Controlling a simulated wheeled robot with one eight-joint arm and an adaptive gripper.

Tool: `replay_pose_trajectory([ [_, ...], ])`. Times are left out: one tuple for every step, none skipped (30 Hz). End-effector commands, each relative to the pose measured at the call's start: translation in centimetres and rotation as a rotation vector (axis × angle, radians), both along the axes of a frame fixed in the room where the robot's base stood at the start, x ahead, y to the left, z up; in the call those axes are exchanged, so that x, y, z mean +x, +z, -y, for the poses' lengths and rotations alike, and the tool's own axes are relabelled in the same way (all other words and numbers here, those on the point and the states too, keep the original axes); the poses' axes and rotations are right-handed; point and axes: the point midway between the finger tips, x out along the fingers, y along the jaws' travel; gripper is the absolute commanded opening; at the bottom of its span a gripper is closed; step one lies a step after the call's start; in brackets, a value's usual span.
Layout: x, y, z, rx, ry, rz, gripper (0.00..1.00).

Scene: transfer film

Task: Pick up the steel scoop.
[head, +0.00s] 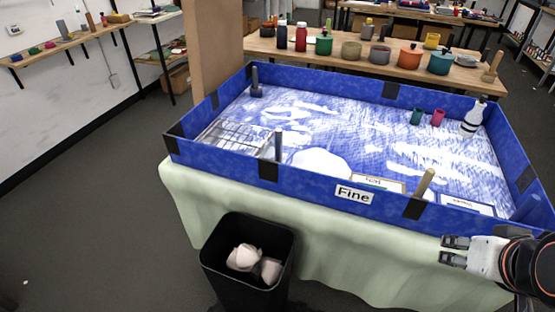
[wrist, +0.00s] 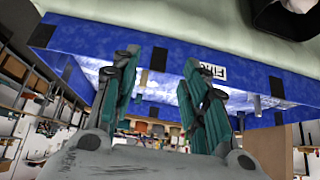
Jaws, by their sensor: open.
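I cannot clearly make out a steel scoop. A grey upright handle (head: 278,145) rises inside the front wall of the blue-walled tray (head: 240,165), and its lower end is hidden; it may belong to a scoop. A darker upright piece (head: 256,82) stands in the tray's back left corner. A wooden handle (head: 425,184) leans near the front wall. My gripper (head: 453,251) is at the lower right, outside the tray's front wall. In the wrist view my gripper (wrist: 162,65) shows its two fingers apart with nothing between them.
A white bottle (head: 474,118), a green cup (head: 416,116) and a magenta cup (head: 438,117) stand at the tray's right. A black bin (head: 220,265) stands below the front. The tray walls are raised edges. A bench (head: 340,72) with pots is behind.

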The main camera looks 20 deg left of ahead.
Motion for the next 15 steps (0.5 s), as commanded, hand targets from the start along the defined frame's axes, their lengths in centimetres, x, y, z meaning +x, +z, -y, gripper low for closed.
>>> replay_pose_trajectory([
  [0.0, 0.0, 0.0, 0.003, -0.002, 0.000, 0.46],
  [0.2, 0.1, -0.1, 0.007, -0.003, -0.001, 0.46],
  [0.4, 0.2, -0.3, 0.019, -0.010, -0.002, 0.46],
  [0.6, 0.4, -0.5, 0.032, -0.016, -0.004, 0.46],
  [1.0, 0.6, -0.7, 0.049, -0.026, -0.006, 0.46],
  [1.6, 0.9, -1.2, 0.079, -0.042, -0.011, 0.46],
  [2.2, 1.2, -1.6, 0.107, -0.057, -0.015, 0.46],
  [2.8, 1.5, -2.0, 0.138, -0.074, -0.020, 0.46],
  [3.7, 1.9, -2.8, 0.184, -0.101, -0.029, 0.46],
  [4.5, 2.2, -3.3, 0.222, -0.121, -0.037, 0.46],
  [5.2, 2.4, -3.9, 0.259, -0.143, -0.046, 0.46],
  [6.3, 2.8, -4.7, 0.308, -0.172, -0.059, 0.46],
  [7.0, 3.0, -5.3, 0.347, -0.192, -0.070, 0.46],
  [7.8, 3.2, -6.0, 0.383, -0.214, -0.080, 0.46],
  [8.9, 3.4, -6.8, 0.431, -0.242, -0.096, 0.46],
])
